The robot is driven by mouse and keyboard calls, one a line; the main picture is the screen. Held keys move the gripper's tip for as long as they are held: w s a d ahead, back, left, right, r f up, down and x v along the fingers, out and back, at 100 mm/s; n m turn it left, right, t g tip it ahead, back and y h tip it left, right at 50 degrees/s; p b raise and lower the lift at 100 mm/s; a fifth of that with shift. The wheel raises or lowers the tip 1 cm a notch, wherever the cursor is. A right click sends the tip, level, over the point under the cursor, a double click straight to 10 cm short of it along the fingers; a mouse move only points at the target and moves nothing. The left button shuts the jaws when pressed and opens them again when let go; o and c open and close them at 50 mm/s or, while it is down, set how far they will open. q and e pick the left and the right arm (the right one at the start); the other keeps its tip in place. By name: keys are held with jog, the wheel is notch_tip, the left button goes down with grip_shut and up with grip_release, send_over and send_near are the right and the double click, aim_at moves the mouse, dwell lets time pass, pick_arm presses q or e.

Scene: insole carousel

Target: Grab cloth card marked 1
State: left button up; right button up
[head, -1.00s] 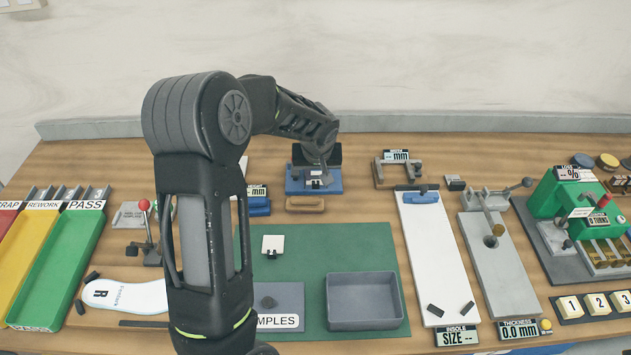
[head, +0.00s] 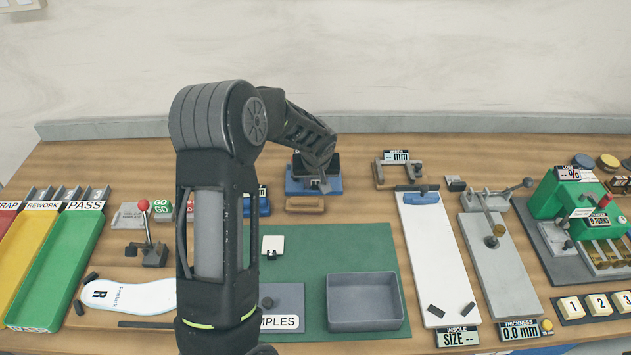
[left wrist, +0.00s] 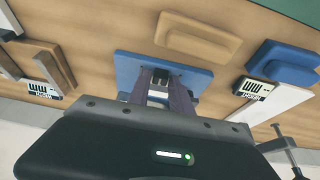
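A cream card marked 1 (head: 570,306) lies in a dark holder at the lower right of the head view, left of similar cards marked 2 (head: 597,303) and 3 (head: 622,300). My left gripper (head: 320,186) is far from it, over the blue fixture (head: 296,187) at the back middle of the bench. In the left wrist view, the two fingers (left wrist: 163,92) stand apart above the blue fixture (left wrist: 126,66), with grey metal showing between them. I see nothing clearly held. My right gripper is not in view.
A green mat (head: 380,240) carries a grey bin (head: 365,328). The white insole gauge (head: 435,260), the grey thickness gauge (head: 500,270) and the green machine (head: 552,195) stand between the left gripper and the cards. An insole (head: 130,296) lies at the left.

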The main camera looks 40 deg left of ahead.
pick_arm(q)
jog(key=shift+c, duration=0.4)
grip_shut()
